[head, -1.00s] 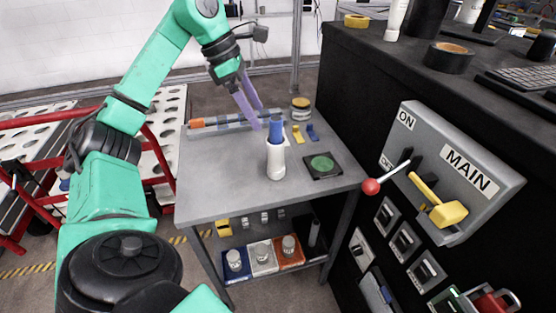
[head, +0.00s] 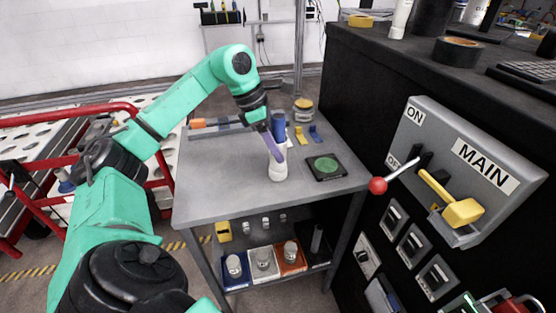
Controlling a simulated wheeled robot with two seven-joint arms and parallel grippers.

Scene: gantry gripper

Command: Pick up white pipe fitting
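The white pipe fitting (head: 278,171) stands upright on the grey table (head: 225,175), near its middle. A blue cylinder (head: 279,120) shows above it; I cannot tell whether it sits in the fitting or behind it. My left gripper (head: 277,156) reaches down from the upper left, its purple finger crossing in front of the fitting's upper part. Only one finger shows clearly, so its opening and any contact are unclear. My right gripper is not in view.
A dark square pad with a green disc (head: 325,166) lies right of the fitting. Yellow (head: 300,134) and blue (head: 315,134) small parts and a jar (head: 303,109) are behind. A red-knobbed lever (head: 378,185) juts out near the table's right corner. The table's left front is clear.

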